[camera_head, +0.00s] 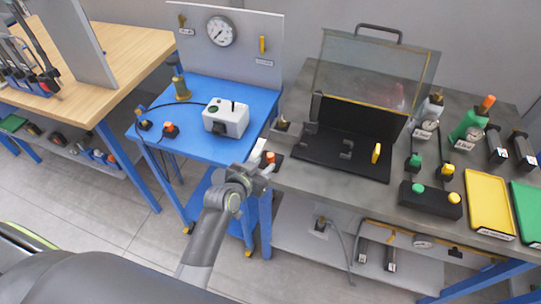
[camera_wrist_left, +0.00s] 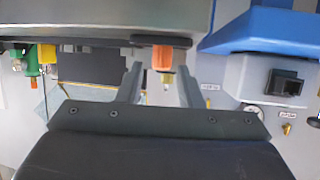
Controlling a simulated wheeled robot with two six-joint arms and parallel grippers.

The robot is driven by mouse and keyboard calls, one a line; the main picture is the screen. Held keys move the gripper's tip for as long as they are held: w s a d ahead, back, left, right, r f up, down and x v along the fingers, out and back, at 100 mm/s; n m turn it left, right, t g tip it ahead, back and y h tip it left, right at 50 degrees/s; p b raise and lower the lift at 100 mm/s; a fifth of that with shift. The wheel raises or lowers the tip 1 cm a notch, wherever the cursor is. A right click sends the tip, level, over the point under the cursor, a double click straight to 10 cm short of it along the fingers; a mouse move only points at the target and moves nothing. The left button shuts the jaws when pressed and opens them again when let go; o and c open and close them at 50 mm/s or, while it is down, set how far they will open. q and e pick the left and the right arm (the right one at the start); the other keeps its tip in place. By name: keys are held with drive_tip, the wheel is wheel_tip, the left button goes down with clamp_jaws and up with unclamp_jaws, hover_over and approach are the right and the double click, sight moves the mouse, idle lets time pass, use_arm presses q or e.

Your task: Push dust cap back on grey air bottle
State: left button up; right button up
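A pale grey bottle (camera_head: 432,110) with a label stands toward the back right of the grey bench. An orange cap-like piece (camera_head: 270,157) sits on a dark base at the bench's left front corner; it also shows in the left wrist view (camera_wrist_left: 162,57). My left gripper (camera_head: 262,171) is at that corner, close to the orange piece. In the wrist view its two fingers (camera_wrist_left: 160,86) are spread, one on each side of the orange piece, with gaps showing. I cannot tell whether this piece is the dust cap. My right gripper is not in view.
A green bottle (camera_head: 468,127) stands beside the grey one, with an orange top behind it. A black tray (camera_head: 340,158) with a raised clear cover is mid-bench. Yellow (camera_head: 489,205) and green trays lie at right. A blue table (camera_head: 199,148) stands left, across a narrow gap.

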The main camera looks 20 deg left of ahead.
sight(269, 158)
use_arm(q)
drive_tip(key=shift+w+d+p, duration=0.15)
drive_tip(key=shift+w+p, duration=0.35)
drive_tip(key=shift+w, duration=0.4)
drive_tip(key=shift+p+x, duration=0.4)
drive_tip(key=shift+x, duration=1.6)
clamp_jaws()
